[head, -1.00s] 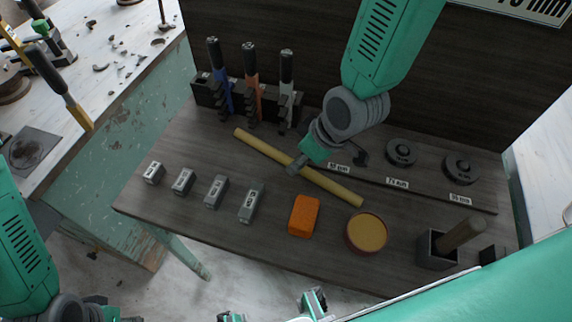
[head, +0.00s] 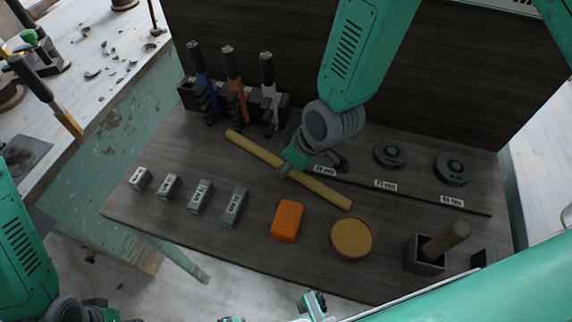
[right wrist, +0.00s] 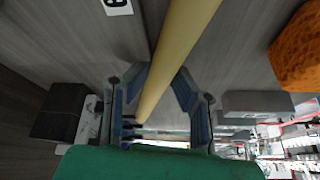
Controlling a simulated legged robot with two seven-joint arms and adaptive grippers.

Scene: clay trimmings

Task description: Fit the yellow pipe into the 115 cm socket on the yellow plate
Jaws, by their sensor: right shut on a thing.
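The yellow pipe (head: 248,147) is a long thin rod lying slantwise over the dark wooden bench top in the head view. My right gripper (head: 285,170) is shut on it near its middle, from above. In the right wrist view the pipe (right wrist: 182,45) runs between the fingers of my right gripper (right wrist: 160,78). Whether the pipe touches the bench or hangs just above it is hard to tell. My left arm enters at the left edge; its fingers are not clearly visible. I see no yellow plate or socket.
Tools stand in a rack (head: 272,98) at the back. Grey blocks (head: 200,195), an orange sponge-like block (head: 287,220), a round tan dish (head: 351,238) and a square holder (head: 425,253) lie in front. Dark discs (head: 451,168) sit at right; a dark panel (head: 440,80) rises behind.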

